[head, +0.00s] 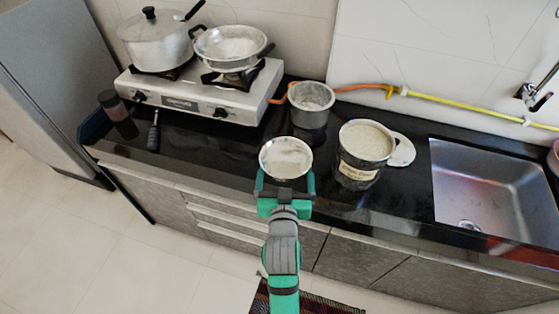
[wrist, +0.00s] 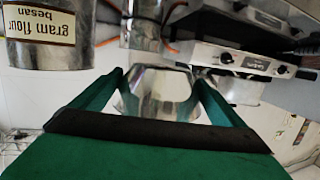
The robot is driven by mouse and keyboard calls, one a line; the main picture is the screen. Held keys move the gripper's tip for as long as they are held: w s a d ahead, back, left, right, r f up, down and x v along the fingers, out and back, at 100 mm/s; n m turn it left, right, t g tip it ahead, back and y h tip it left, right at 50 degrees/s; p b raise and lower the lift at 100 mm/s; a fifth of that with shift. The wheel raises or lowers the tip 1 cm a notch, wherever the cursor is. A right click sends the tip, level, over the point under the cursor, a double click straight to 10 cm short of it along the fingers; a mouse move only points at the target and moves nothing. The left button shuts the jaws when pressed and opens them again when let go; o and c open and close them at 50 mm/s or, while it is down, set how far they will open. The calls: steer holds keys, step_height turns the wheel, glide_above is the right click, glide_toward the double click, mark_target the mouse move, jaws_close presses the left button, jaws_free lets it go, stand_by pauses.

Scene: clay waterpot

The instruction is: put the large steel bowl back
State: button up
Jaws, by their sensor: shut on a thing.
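The steel bowl (head: 286,157) is round and shiny, with a pale inside; I cannot tell whether that is content or reflection. My gripper (head: 285,180) is shut on it, with one green finger on each side. In the head view the bowl shows over the front part of the black counter; whether it touches the counter is unclear. In the wrist view the bowl's shiny outer side (wrist: 158,95) sits between the fingers of my gripper (wrist: 160,80). The fingers and palm hide part of it.
A gram flour tin (head: 358,172) stands close right of the bowl, a white lid (head: 402,150) beside it. A grey pot (head: 312,97) stands behind. A stove (head: 190,104) with a lidded pot (head: 152,45) and a pan (head: 228,45) is back left. A sink (head: 490,185) is right.

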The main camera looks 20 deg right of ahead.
mark_target(289, 156)
steer(key=shift+w+d+f, duration=0.1)
steer(key=shift+d, duration=0.3)
steer(key=x, duration=0.3)
steer(key=f+x, duration=0.1)
steer(key=x, duration=0.2)
steer(key=f+x, duration=0.1)
steer(key=x, duration=0.2)
steer(key=shift+s, duration=0.25)
steer(key=w+f, duration=0.1)
steer(key=w+d+f, duration=0.1)
steer(key=f, duration=0.1)
steer(key=w+f, duration=0.1)
steer(key=shift+w+d+f, duration=0.3)
steer(key=shift+w, duration=0.05)
steer(key=shift+w+d+f, duration=0.2)
steer(key=shift+w+f, duration=0.3)
steer(key=shift+f, duration=1.7)
steer(key=shift+c, duration=0.2)
steer(key=shift+f, duration=0.15)
steer(key=o, duration=0.7)
steer(key=shift+f, duration=0.1)
steer(key=shift+o, duration=0.5)
